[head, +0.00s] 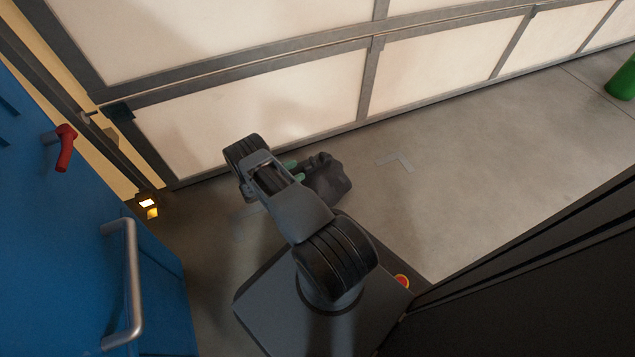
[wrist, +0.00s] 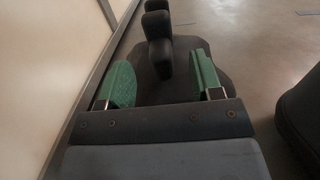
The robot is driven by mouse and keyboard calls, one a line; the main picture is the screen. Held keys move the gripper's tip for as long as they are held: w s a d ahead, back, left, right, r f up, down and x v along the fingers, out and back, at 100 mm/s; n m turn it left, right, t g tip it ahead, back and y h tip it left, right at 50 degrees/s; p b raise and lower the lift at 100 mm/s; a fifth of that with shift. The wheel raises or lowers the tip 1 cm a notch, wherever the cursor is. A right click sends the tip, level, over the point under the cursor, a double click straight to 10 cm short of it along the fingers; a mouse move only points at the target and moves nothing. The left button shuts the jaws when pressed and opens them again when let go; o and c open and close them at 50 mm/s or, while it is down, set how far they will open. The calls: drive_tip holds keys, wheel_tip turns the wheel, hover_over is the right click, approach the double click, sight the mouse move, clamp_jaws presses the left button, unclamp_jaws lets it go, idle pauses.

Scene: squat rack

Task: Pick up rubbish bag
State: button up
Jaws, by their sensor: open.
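The rubbish bag (head: 328,180) is a dark grey, lumpy sack with a knotted top, on the floor near the pale panelled wall. My gripper (head: 293,171) is at the bag's left side in the head view, partly hidden by my arm. In the wrist view my gripper (wrist: 163,82) has its two green fingers wide apart. The bag (wrist: 168,60) shows between and beyond them, with its knotted top sticking up in the middle. The fingers are not closed on it. Whether either finger touches the bag I cannot tell.
A pale panelled wall (head: 255,105) runs close behind the bag. A blue cabinet (head: 75,240) with a metal handle and red lever stands at left. A dark panel (head: 540,290) is at right. A green object (head: 622,80) stands far right. The floor (head: 470,170) right of the bag is clear.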

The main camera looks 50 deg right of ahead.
sight(302, 167)
drive_tip(key=shift+b+x, duration=0.95)
drive_tip(key=shift+x, duration=1.8)
drive_tip(key=shift+w, duration=0.15)
drive_tip(key=shift+c, duration=0.3)
clamp_jaws()
drive_tip(key=shift+r, duration=0.1)
